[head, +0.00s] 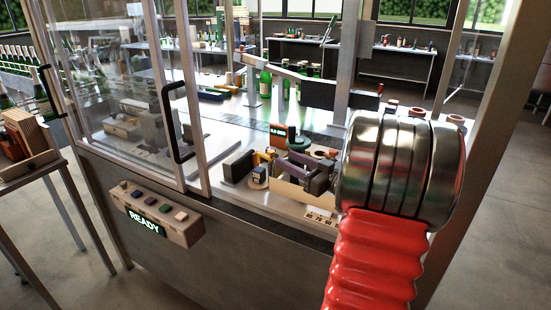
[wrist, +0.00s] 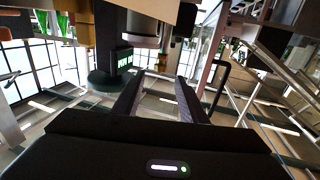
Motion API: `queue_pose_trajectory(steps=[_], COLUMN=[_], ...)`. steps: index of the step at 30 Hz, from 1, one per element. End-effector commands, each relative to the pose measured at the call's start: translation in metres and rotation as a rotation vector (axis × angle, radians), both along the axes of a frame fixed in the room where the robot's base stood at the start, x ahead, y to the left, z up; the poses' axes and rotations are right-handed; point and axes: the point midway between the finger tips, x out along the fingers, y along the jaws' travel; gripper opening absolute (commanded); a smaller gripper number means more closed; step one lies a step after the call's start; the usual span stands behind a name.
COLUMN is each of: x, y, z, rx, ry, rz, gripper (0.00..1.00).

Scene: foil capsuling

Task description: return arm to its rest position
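My gripper (wrist: 158,86) shows in the wrist view as two dark fingers with a clear gap between them. It is open, and I see nothing held between the fingers. In the head view a polished metal joint and a red ribbed sleeve of my arm fill the right foreground, in front of the workstation (head: 225,238). I cannot make out the fingers clearly in the head view. The wrist view is turned over, with green bottles (wrist: 62,22) hanging from the top left. A dark unit with a lit green display (wrist: 124,58) stands just beyond the fingers.
A glass door (head: 125,75) with a black handle (head: 178,120) stands left of the opening. A control box (head: 155,212) reading READY is on the front panel. Small devices (head: 290,170) crowd the worktop beside my arm. Bottles (head: 265,80) stand farther back.

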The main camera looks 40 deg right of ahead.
Motion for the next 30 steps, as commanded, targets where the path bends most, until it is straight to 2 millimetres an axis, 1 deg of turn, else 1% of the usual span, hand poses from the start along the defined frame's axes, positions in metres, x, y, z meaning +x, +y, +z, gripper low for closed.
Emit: queue_pose_trajectory(steps=[11, 16, 20, 24, 30], x=[0.004, 0.019, 0.035, 0.050, 0.060], y=[0.002, 0.009, 0.018, 0.032, 0.060], z=[0.002, 0.011, 0.023, 0.037, 0.054], rx=[-0.008, -0.047, -0.092, -0.135, -0.178], ry=[0.002, 0.023, 0.052, 0.092, 0.166], rz=[-0.006, -0.052, -0.115, -0.197, -0.310], gripper=[0.38, 0.38, 0.38, 0.38, 0.38])
